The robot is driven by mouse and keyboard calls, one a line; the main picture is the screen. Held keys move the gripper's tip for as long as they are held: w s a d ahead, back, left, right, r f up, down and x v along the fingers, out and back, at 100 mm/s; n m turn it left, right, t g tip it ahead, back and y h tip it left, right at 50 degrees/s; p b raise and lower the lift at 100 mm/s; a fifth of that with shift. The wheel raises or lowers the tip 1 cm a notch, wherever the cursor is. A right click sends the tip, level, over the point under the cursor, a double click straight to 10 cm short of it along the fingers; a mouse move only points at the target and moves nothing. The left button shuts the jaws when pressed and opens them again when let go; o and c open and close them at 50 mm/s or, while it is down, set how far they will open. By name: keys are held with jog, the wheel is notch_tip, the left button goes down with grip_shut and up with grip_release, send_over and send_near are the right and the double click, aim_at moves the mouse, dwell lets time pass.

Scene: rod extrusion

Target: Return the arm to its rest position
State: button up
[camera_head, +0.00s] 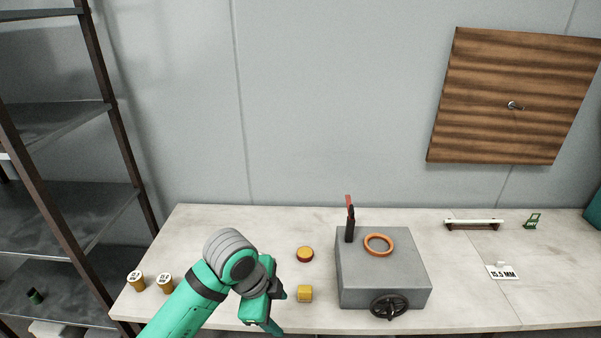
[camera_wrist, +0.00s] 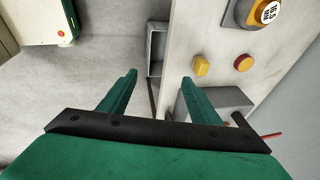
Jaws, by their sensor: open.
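My green arm reaches up from the bottom of the head view to my gripper (camera_head: 279,311), which is at the table's front edge, left of a small yellow block (camera_head: 305,294). In the wrist view my gripper (camera_wrist: 159,76) has its two green fingers spread with nothing between them. Past the fingers show the table's edge and the floor. The yellow block (camera_wrist: 200,66) and a round red-and-yellow piece (camera_wrist: 243,62) are beyond the right finger. No contact with any object is visible.
On the table (camera_head: 220,225) stands a grey machine (camera_head: 365,275) with an orange ring (camera_head: 379,245), a red-tipped lever (camera_head: 349,220) and a black handwheel (camera_head: 389,306). Two labelled yellow cylinders (camera_head: 165,283) stand at left. A rod holder (camera_head: 473,227) and a "15.5 MM" card (camera_head: 502,272) are at right. A shelf rack (camera_head: 70,190) stands left.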

jog(key=w+d+r+n+t+h, duration=0.2)
jog(key=d+n+t+h, duration=0.1)
jog(key=d, duration=0.4)
jog(key=w+d+r+n+t+h, duration=0.1)
jog(key=w+d+n+t+h, duration=0.15)
jog(key=d, duration=0.45)
jog(key=w+d+r+n+t+h, duration=0.2)
jog(key=d+n+t+h, duration=0.15)
jog(key=d, duration=0.45)
jog(key=s+a+f+n+t+y, duration=0.2)
jog(key=s+a+f+n+y, duration=0.3)
jog(key=s+f, duration=0.35)
jog(key=s+a+f+n+t+y, duration=0.3)
jog(key=s+f+n+y, duration=0.2)
jog(key=s+f+n, duration=0.4)
jog(key=s+a+m+y, duration=0.1)
jog(key=s+a, duration=0.3)
jog(key=s, duration=0.6)
jog(key=s+a+m, duration=0.2)
jog(key=s+a, duration=0.2)
jog(key=s, duration=0.7)
jog(key=shift+s+a+r+m+g+y, duration=0.3)
jog(key=shift+m+g+y, duration=0.1)
